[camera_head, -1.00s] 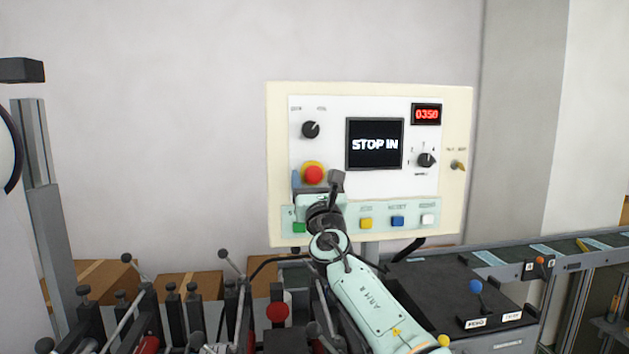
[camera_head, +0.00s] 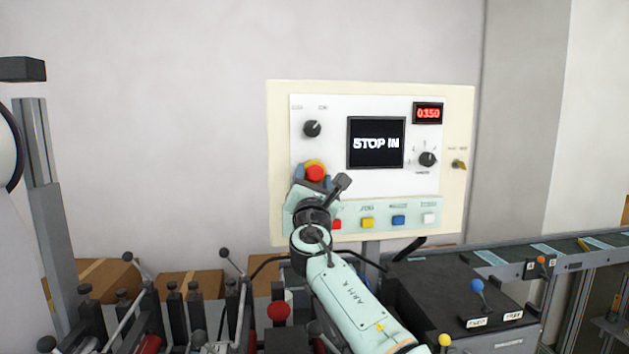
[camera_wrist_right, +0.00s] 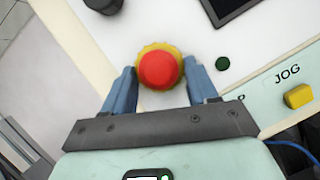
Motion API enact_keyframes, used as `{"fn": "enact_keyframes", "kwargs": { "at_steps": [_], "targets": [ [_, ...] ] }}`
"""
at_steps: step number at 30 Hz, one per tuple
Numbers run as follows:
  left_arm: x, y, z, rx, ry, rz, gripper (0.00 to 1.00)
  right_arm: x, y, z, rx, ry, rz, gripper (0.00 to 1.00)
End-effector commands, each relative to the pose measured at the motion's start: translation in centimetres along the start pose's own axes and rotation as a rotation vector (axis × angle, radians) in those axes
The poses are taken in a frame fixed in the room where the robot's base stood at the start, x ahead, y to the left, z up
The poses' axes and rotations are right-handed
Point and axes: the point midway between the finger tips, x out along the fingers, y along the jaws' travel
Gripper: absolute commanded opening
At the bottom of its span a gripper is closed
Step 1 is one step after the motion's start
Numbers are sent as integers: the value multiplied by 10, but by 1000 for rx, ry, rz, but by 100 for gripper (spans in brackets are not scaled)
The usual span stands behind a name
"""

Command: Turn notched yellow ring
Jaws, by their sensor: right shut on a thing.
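The notched yellow ring (camera_head: 314,162) surrounds a red mushroom button (camera_head: 315,173) on the left side of the white control panel (camera_head: 370,190). In the wrist view the ring (camera_wrist_right: 158,46) shows as a scalloped yellow rim around the red dome (camera_wrist_right: 159,71). My right gripper (camera_head: 313,178) is at the ring, its blue fingers on either side. In the wrist view the right gripper (camera_wrist_right: 161,84) is shut on the ring, with the left finger and right finger flanking it. The ring's lower edge is partly hidden by the red dome. My left gripper is not in view.
A black knob (camera_head: 312,128) sits above the ring, and a "STOP IN" screen (camera_head: 376,143) is to its right. Below are a red button (camera_head: 336,224), a yellow button (camera_head: 367,222) and a blue button (camera_head: 398,220). Levers and rods crowd the foreground.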

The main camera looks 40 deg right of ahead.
Motion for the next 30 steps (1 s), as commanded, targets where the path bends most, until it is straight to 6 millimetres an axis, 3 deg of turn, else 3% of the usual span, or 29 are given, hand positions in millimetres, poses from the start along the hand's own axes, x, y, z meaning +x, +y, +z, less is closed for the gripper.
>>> {"fn": "enact_keyframes", "kwargs": {
  "at_steps": [15,30],
  "targets": [
    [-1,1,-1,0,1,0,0,0,4,4,296,-6,-119,28],
    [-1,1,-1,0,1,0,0,1,4,5,342,-7,-138,28]
  ]
}}
